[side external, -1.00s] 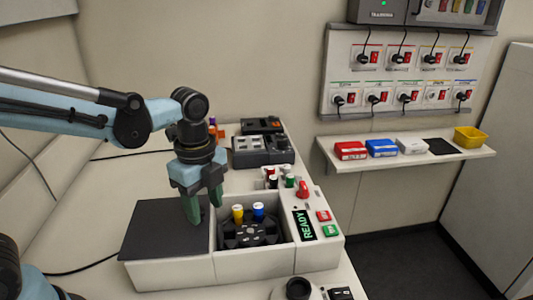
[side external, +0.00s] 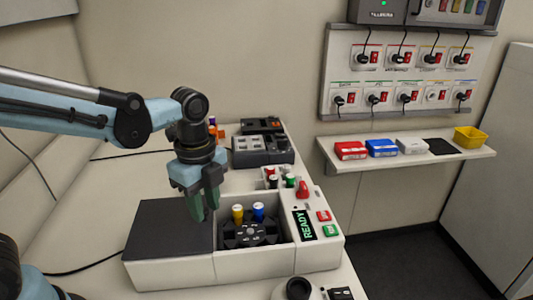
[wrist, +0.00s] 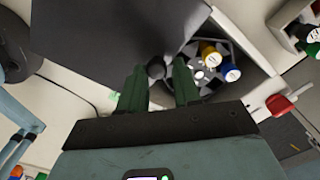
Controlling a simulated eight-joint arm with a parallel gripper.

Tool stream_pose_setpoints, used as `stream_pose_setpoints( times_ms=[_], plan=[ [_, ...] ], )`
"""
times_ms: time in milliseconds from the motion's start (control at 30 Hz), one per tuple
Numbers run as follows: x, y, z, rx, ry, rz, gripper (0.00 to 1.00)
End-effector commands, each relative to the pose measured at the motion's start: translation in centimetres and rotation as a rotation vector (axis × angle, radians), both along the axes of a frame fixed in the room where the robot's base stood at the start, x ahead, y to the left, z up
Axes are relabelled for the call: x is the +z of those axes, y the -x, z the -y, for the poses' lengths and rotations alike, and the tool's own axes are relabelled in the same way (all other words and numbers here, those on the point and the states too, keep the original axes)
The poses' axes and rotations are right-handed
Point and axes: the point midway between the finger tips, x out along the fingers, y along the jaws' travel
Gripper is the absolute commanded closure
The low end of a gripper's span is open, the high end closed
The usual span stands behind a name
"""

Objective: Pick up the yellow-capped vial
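The yellow-capped vial (side external: 238,213) stands in the dark rotor (side external: 250,236) inside the white shaker box (side external: 190,270). In the wrist view the yellow-capped vial (wrist: 209,53) is right of my fingers. A blue-capped vial (side external: 258,211) stands close beside it; it also shows in the wrist view (wrist: 229,71). My gripper (side external: 204,212) hangs above the dark lid (side external: 168,232), left of the yellow-capped vial and apart from it. In the wrist view my gripper (wrist: 160,88) has its green fingers parted with nothing between them.
A panel with a READY display (side external: 302,225), a red knob (side external: 303,189) and buttons borders the box on the right. Red- and green-capped vials (side external: 289,181) stand behind it. Dark devices (side external: 262,150) sit farther back.

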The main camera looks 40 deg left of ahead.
Motion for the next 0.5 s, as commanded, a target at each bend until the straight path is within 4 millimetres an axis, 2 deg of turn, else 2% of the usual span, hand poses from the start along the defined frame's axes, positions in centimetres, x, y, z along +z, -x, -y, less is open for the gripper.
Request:
stream_pose_setpoints(
  times_ms=[133,233,500],
  plan=[
    [0.6,0.0,0.0,0.0,0.0,0.001,0.69],
    [1.9,0.0,0.0,0.0,0.0,0.001,0.69],
    [7.5,0.0,0.0,0.0,0.0,0.0,0.69]
  ],
)
